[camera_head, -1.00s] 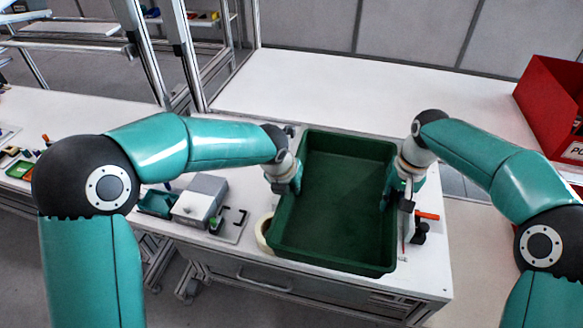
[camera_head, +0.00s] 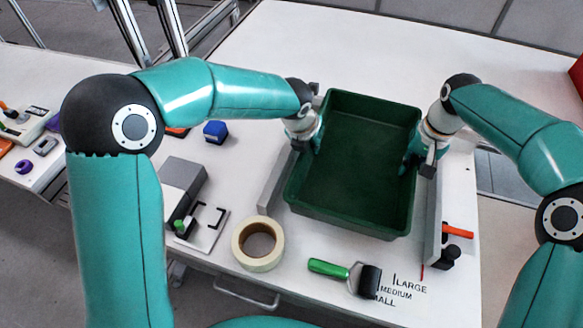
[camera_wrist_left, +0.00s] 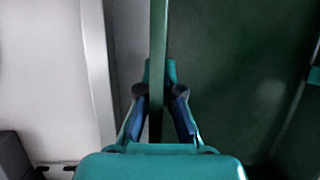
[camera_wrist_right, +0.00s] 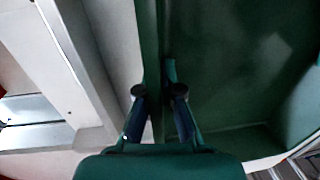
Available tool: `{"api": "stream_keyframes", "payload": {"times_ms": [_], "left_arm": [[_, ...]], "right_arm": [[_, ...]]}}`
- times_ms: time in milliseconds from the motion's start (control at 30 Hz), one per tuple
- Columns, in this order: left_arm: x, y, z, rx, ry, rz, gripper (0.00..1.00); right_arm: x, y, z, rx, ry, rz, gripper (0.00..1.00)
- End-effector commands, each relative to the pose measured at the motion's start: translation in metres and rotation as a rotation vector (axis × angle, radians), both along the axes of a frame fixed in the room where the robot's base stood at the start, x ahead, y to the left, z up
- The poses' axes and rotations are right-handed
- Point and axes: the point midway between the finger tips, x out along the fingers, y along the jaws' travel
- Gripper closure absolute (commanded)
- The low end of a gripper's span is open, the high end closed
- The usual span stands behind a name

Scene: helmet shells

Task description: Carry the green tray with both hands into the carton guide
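The empty green tray (camera_head: 355,165) is between the two grey rails of the carton guide, the left rail (camera_head: 276,180) and the right rail (camera_head: 434,222). Its front edge slants a little. I cannot tell if it touches the table. My left gripper (camera_head: 315,143) is shut on its left wall, which also runs between the fingers in the left wrist view (camera_wrist_left: 158,95). My right gripper (camera_head: 410,162) is shut on its right wall, as the right wrist view shows (camera_wrist_right: 160,95). Parts of both rails are hidden by the tray and arms.
A tape roll (camera_head: 258,243) and a green-handled roller (camera_head: 346,276) lie in front of the tray, near printed size labels. An orange-handled clamp (camera_head: 455,230) sits on the right rail's outer side. A grey box (camera_head: 182,186) and blue block (camera_head: 215,132) are left. Behind, the white table is clear.

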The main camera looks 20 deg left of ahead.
Motion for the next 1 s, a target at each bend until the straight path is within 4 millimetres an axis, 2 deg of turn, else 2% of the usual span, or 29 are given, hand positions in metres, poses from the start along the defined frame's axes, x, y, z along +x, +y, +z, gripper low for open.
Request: {"api": "stream_keyframes", "payload": {"times_ms": [100,667,1000], "left_arm": [[0.000,0.001,-0.007,0.001,-0.002,0.001,1.00],[0.001,-0.001,-0.011,0.000,-0.001,0.000,1.00],[0.001,-0.002,-0.030,0.000,-0.001,-0.001,1.00]], "right_arm": [[0.000,0.000,-0.007,-0.001,-0.002,0.000,1.00],[0.001,-0.002,-0.011,-0.001,0.000,-0.001,1.00],[0.000,-0.002,-0.030,-0.001,-0.001,-0.002,1.00]]}}
